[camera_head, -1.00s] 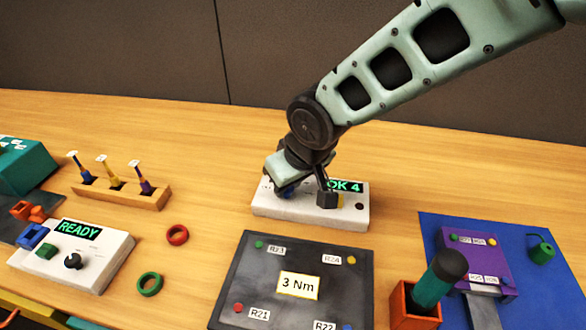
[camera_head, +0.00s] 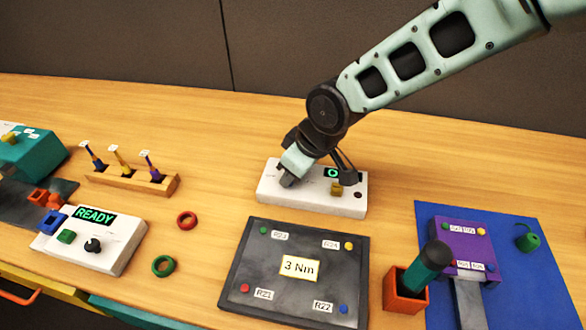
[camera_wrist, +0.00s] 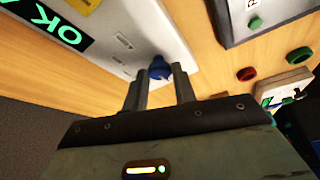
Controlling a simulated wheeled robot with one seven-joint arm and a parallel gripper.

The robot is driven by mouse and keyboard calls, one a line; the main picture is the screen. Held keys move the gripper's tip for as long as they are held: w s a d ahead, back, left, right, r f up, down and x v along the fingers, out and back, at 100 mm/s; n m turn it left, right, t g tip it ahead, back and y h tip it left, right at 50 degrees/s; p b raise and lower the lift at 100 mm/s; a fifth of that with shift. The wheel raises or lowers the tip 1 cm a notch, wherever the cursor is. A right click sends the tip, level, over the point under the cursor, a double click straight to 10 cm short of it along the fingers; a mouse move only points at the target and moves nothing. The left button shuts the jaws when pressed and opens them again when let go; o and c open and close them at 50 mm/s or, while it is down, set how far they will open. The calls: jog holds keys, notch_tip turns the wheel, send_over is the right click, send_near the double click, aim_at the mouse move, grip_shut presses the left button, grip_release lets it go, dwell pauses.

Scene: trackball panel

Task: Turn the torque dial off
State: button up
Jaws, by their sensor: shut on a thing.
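The white panel (camera_head: 312,200) stands at the back middle of the table and also fills the top left of the wrist view (camera_wrist: 148,25). Its green display (camera_wrist: 58,28) reads "OK" with a cut-off character after it; my arm partly covers it in the head view. A blue round dial (camera_wrist: 160,67) sits on the panel's face. My gripper (camera_wrist: 159,74) has one finger on each side of it and is shut on it. In the head view my gripper (camera_head: 287,181) points down at the panel's left part and hides the dial.
A dark plate marked "3 Nm" (camera_head: 255,240) lies in front. A second white box reading "READY" (camera_head: 120,240), a red ring (camera_head: 187,220) and a rack of drivers (camera_head: 130,185) are at left.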

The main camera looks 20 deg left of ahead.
jog(key=o, duration=1)
jog(key=v, duration=1.7)
jog(key=shift+r, duration=0.25)
jog(key=s+d+m+h, duration=0.1)
jog(key=s+d+m, duration=0.1)
jog(key=s+d, duration=0.3)
jog(key=s+d+f+m+h+p, duration=0.1)
jog(key=s+d+m, duration=0.2)
jog(key=d, duration=0.8)
jog(key=s+d+f+m+h+p, duration=0.1)
jog(key=s+d+m+h, duration=0.1)
jog(key=s+d, duration=0.4)
jog(key=shift+s+d+m+g, duration=0.2)
jog(key=shift+d+m, duration=0.15)
jog(key=shift+d, duration=0.35)
jog(key=shift+s+d+m+g, duration=0.1)
jog(key=shift+d+m+g, duration=0.2)
jog(key=shift+d, duration=0.4)
